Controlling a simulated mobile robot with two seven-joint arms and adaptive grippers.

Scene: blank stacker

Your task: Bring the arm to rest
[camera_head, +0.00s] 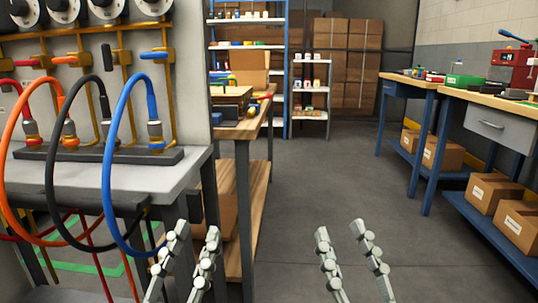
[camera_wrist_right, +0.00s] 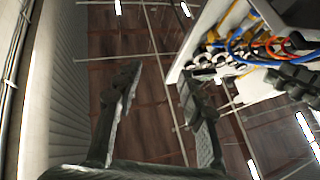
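My left gripper (camera_head: 195,248) is at the bottom of the head view, just right of the hose panel's lower front. Its two fingers stand apart with nothing between them. My right gripper (camera_head: 340,245) is at the bottom centre-right, over the grey floor. Its fingers are also spread and empty. The right wrist view shows the same right gripper (camera_wrist_right: 158,88) open, pointing up towards the ceiling, with nothing between its fingers. The arms behind both grippers are out of the head view.
A panel with orange, black and blue hoses (camera_head: 150,80) stands at the left on a grey bench (camera_head: 185,172). A wooden table (camera_head: 243,132) is behind it. Blue-legged workbenches (camera_head: 450,90) with cardboard boxes (camera_head: 490,193) stand at the right. The middle floor (camera_head: 330,185) is clear.

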